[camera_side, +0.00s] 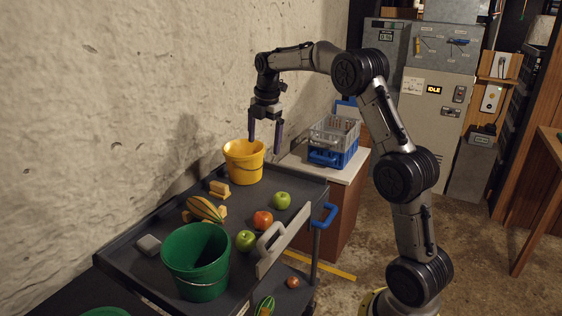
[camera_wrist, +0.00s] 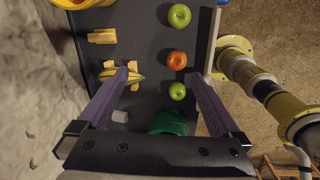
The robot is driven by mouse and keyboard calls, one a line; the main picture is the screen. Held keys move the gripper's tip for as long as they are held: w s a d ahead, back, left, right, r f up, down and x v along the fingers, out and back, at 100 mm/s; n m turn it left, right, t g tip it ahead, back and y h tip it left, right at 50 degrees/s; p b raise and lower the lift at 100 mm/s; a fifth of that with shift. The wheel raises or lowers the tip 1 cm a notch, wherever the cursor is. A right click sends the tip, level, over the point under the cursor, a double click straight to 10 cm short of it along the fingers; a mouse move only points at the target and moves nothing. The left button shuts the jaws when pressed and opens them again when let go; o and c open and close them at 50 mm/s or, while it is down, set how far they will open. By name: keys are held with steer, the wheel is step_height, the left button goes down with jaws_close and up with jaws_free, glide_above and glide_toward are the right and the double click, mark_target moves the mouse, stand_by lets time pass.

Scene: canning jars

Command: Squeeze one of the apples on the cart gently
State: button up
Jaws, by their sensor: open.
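The dark cart (camera_side: 140,272) carries a green apple (camera_side: 282,200) at its right, a second green apple (camera_side: 245,240) nearer the front, and a red-orange round fruit (camera_side: 262,219) between them. I cannot tell whether the red one is an apple or a tomato. In the wrist view the far green apple (camera_wrist: 180,15), the red fruit (camera_wrist: 177,60) and the near green apple (camera_wrist: 177,91) form a column, left of the right finger. My gripper (camera_side: 264,146) is open and empty, pointing down high above the cart's back part. In the wrist view my gripper (camera_wrist: 157,73) has its fingers wide apart.
A yellow bucket (camera_side: 243,164) and a green bucket (camera_side: 196,264) stand on the cart. A striped gourd (camera_side: 204,208), yellow blocks (camera_side: 219,189) and a grey block (camera_side: 148,245) lie at its left. Crates (camera_side: 334,140) stand behind.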

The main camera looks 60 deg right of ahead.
steer(key=m+g, duration=0.2)
glide_above(281, 195)
step_height(281, 195, down, 10)
steer(key=shift+y, duration=0.4)
step_height(281, 195, down, 14)
steer(key=shift+r, duration=0.15)
steer(key=c, duration=0.8)
steer(key=shift+o, duration=0.5)
steer(key=o, duration=0.7)
